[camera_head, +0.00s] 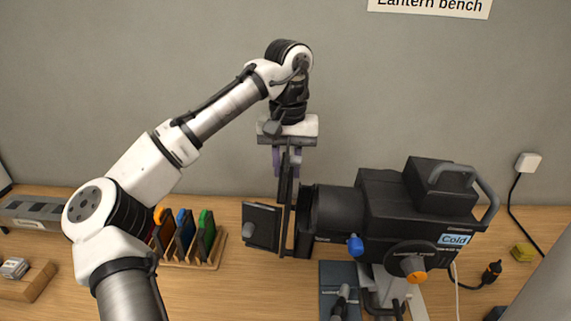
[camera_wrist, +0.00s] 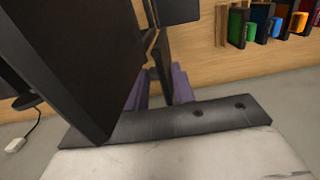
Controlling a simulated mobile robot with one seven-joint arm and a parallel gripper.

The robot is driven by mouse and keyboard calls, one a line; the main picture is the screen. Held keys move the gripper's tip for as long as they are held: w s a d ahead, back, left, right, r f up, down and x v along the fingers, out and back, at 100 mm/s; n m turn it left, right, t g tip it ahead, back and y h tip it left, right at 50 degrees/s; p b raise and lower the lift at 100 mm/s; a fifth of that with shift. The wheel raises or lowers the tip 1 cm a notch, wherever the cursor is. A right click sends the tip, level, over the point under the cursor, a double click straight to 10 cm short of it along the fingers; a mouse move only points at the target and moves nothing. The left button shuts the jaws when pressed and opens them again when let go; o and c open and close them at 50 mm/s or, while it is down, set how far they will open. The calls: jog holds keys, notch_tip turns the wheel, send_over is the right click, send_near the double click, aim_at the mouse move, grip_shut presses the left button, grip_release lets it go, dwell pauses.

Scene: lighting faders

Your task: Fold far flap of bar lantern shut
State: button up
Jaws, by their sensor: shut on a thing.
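A black lantern (camera_head: 390,205) labelled "Cold" stands on the bench at right of centre in the head view, its front facing left. A square flap (camera_head: 262,225) with a grey knob stands out at its front, on the near side. Another dark flap (camera_head: 286,185) rises at the far side of the front, seen nearly edge-on. My gripper (camera_head: 287,163) points down from above with its purple fingers shut on this far flap. In the wrist view, dark panels pass by the purple fingers (camera_wrist: 160,92); the exact contact is partly hidden.
A wooden rack (camera_head: 190,262) with orange, blue and green-topped pieces stands left of the lantern. A blue knob (camera_head: 355,244) and an orange knob (camera_head: 414,266) are on the lantern's near side. A wall socket plug (camera_head: 528,162) with a black cable is at right.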

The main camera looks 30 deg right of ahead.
jog(key=o, duration=0.9)
jog(key=shift+s+d, duration=0.2)
jog(key=shift+c, duration=0.2)
jog(key=shift+w+r, duration=0.1)
jog(key=shift+r, duration=0.15)
notch_tip(320, 180, up, 13)
jog(key=shift+d+r, duration=0.15)
